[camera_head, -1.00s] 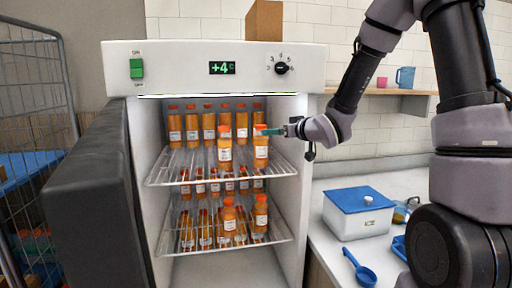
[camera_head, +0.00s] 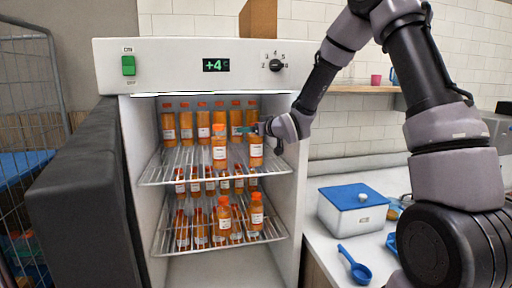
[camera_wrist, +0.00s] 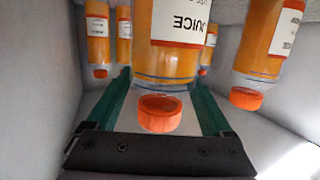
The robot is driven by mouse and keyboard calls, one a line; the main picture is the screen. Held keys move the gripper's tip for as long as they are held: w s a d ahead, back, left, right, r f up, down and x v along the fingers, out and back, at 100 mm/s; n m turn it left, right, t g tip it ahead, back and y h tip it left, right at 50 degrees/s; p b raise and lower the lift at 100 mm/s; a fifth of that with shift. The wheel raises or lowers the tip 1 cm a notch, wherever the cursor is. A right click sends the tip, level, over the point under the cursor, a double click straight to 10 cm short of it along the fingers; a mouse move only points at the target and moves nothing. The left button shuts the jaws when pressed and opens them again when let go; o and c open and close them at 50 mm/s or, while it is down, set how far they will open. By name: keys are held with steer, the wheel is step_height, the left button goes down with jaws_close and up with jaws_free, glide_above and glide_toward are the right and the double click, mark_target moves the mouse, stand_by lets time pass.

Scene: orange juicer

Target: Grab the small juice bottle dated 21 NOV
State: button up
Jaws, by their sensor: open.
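Small orange juice bottles with orange caps and white labels stand in the open fridge. In the head view my gripper (camera_head: 250,130) reaches from the right to the front-right bottle (camera_head: 256,150) on the upper shelf. In the upside-down wrist view its green fingers are open, one on each side of a bottle (camera_wrist: 165,60); whether they touch it is unclear. Its label reads "JUICE" upside down; I cannot read a date. A second front bottle (camera_head: 219,152) stands to its left; a neighbouring bottle (camera_wrist: 268,45) shows at right in the wrist view.
Several bottles (camera_head: 203,125) line the back of the upper shelf (camera_head: 165,172). More bottles stand on the lower shelf (camera_head: 175,245). The fridge wall is close on the right. A blue-lidded box (camera_head: 352,212) and blue scoop (camera_head: 355,265) are on the counter.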

jaws_close()
stand_by(1.5)
